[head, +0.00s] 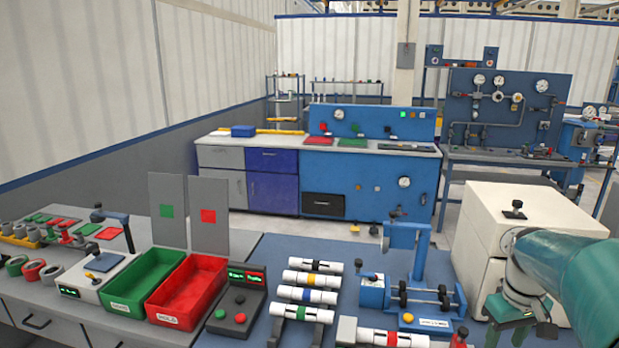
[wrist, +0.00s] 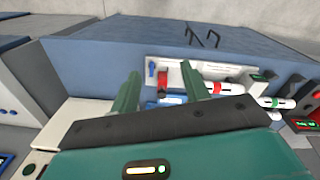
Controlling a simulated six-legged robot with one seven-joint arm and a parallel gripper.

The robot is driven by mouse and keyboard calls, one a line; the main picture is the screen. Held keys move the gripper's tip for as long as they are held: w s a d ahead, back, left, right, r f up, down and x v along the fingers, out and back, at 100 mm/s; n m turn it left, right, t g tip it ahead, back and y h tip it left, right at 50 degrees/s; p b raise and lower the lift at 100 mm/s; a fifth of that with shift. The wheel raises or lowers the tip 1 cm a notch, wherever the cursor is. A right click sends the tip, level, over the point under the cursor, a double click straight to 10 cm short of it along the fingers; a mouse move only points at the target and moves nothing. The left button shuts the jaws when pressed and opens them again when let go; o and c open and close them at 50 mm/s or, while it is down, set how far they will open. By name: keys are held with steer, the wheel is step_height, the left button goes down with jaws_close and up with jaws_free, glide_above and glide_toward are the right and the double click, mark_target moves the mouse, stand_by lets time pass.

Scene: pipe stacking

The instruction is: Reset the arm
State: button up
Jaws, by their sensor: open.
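My gripper (head: 520,328) is at the lower right of the head view, beside the cream box. In the wrist view its two green fingers (wrist: 161,72) stand apart with nothing held between them. White pipes with a black band (head: 328,267), a yellow band (head: 323,279), a blue band (head: 320,297) and a green band (head: 314,314) lie in a row on the blue bench. A red-banded pipe (head: 405,341) lies nearer, at the picture's bottom edge. It also shows beyond the fingers in the wrist view (wrist: 226,88), partly hidden by my gripper.
A cream box (head: 480,230) stands close to my arm. A blue fixture (head: 372,292) with black rollers is left of my gripper. A green bin (head: 135,283), a red bin (head: 190,290) and a button panel (head: 237,310) stand further left.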

steer(key=s+a+r+t, duration=0.2)
steer(key=s+a, duration=0.4)
steer(key=a, duration=0.6)
steer(key=s+a+r+t, duration=0.3)
steer(key=s+a, duration=0.3)
steer(key=a, duration=0.6)
steer(key=shift+a+m, duration=0.25)
steer(key=shift+m, duration=0.15)
